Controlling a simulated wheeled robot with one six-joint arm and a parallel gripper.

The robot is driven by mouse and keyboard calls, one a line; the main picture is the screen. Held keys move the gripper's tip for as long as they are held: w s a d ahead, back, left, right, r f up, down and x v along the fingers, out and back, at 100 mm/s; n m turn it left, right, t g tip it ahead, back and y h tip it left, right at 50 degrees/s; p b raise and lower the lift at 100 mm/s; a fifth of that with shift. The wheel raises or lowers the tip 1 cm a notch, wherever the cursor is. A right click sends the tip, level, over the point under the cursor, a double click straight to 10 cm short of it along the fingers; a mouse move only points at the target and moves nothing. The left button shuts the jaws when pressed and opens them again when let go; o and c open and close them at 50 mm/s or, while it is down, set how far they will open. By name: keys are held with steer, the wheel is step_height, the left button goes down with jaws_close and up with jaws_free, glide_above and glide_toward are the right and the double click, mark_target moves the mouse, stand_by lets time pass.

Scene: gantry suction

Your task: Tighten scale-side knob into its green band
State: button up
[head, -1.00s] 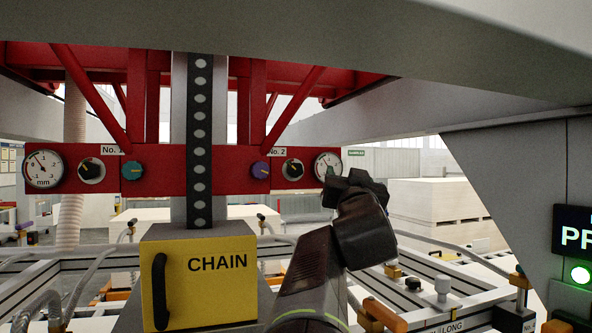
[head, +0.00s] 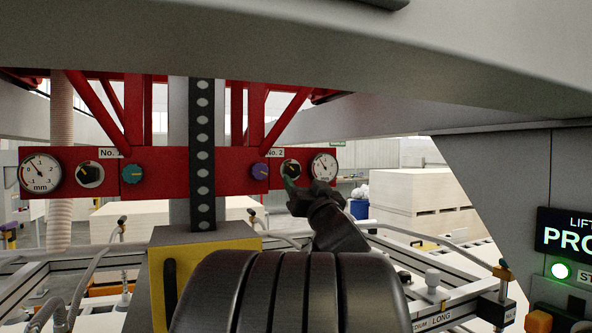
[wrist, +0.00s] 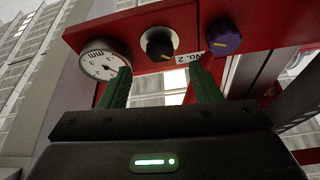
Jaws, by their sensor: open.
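The right end of the red crossbeam carries a purple knob (head: 260,171), a black knob (head: 291,170) on a pale plate and a round white mm gauge (head: 324,167). In the wrist view the black knob (wrist: 158,45) has a yellow pointer and sits beyond and between my fingertips, apart from them. The gauge (wrist: 104,62) is beside the left finger, and the purple knob (wrist: 222,36) is at upper right. My gripper (wrist: 160,78) is open and empty, with green fingers. In the head view my gripper (head: 300,188) is just below the black knob. No green band can be made out.
The beam's left end holds another gauge (head: 40,173), a black knob (head: 90,174) and a teal knob (head: 132,174). A dark chain strip (head: 202,150) crosses the beam's middle. A yellow box (head: 200,245) stands below. A grey lift frame (head: 490,170) rises at right.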

mark_target(295, 172)
steer(key=p+x, duration=0.1)
steer(key=x, duration=0.5)
steer(key=shift+c, duration=0.4)
steer(key=c, duration=0.9)
steer(key=shift+a+r+m+h, duration=0.15)
steer(key=shift+m+h, duration=0.35)
steer(key=shift+m, duration=1.1)
steer(key=o, duration=1)
